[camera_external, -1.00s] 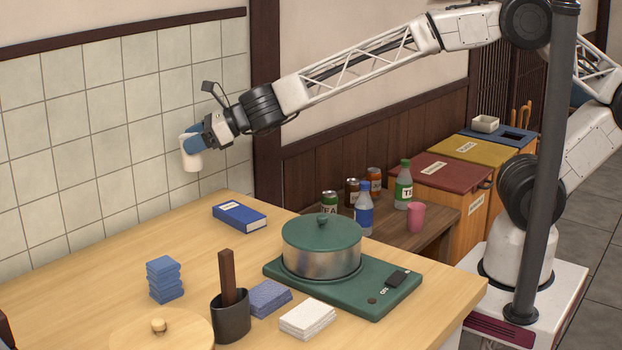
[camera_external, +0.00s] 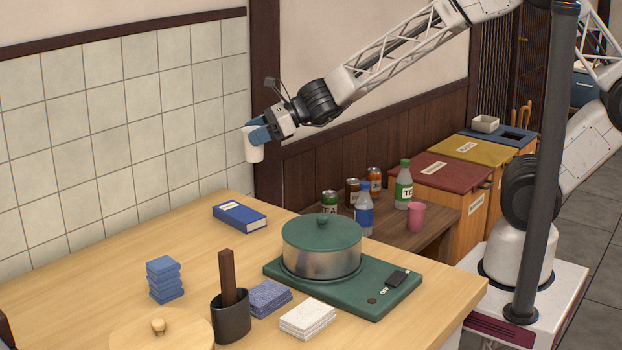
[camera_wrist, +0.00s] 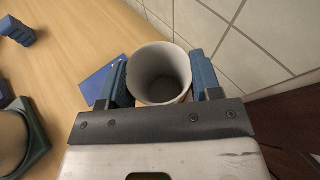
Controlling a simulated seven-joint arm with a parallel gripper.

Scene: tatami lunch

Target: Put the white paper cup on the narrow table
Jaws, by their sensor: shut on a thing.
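The white paper cup (camera_external: 253,145) is held upright in the air by my gripper (camera_external: 259,131), above the back part of the light wooden table. In the wrist view the cup (camera_wrist: 158,73) sits between the two blue fingers of my gripper (camera_wrist: 160,82), which touch its sides; its open mouth shows an empty inside. The narrow table (camera_external: 437,233) is the low dark wooden one against the panelled wall, right of the cup and beyond the big table.
On the narrow table stand several cans, a blue-labelled bottle (camera_external: 364,211), a green-labelled bottle (camera_external: 403,188) and a pink cup (camera_external: 416,217). A pot (camera_external: 321,250) on a green cooker and a blue book (camera_external: 239,216) are on the light table (camera_external: 200,245). Bins (camera_external: 455,178) stand behind.

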